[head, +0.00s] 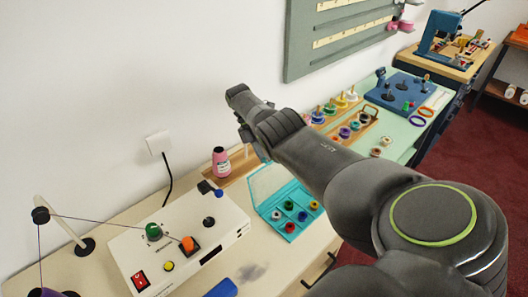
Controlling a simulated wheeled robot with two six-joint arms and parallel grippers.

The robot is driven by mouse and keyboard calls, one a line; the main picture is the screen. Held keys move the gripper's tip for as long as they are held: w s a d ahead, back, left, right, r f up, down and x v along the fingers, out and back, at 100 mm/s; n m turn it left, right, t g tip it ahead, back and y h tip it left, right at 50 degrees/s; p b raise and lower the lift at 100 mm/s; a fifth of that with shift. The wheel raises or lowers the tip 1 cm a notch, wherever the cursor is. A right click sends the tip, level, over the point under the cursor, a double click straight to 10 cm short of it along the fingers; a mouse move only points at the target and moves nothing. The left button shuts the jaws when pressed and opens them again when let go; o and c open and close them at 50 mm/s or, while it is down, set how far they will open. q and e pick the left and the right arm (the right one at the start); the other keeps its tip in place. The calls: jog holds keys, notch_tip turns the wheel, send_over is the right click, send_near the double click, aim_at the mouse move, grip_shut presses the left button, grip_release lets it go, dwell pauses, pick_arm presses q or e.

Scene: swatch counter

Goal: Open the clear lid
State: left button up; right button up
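A teal box (288,221) with several compartments sits on the pale counter, with small coloured bobbins in it. Its clear lid (266,182) shows as a pale see-through panel rising from the box's back left side, tilted up, with the compartments uncovered. My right arm crosses from the lower right and hides part of the view just right of the box. My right gripper (247,121) is up above and behind the box in the picture, apart from the lid. Its fingers are seen edge-on, so their opening is unclear. My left gripper is not in view.
A white winding machine (180,245) with knobs stands left of the box. A wooden rack of spools (345,125) and a blue pegged board (404,92) lie further right. The counter's front edge is near the box.

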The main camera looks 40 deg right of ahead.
jog(key=shift+w+r, duration=0.15)
jog(key=shift+r, duration=0.15)
notch_tip(320, 180, up, 10)
jog(key=p, duration=1)
jog(key=shift+f, duration=0.15)
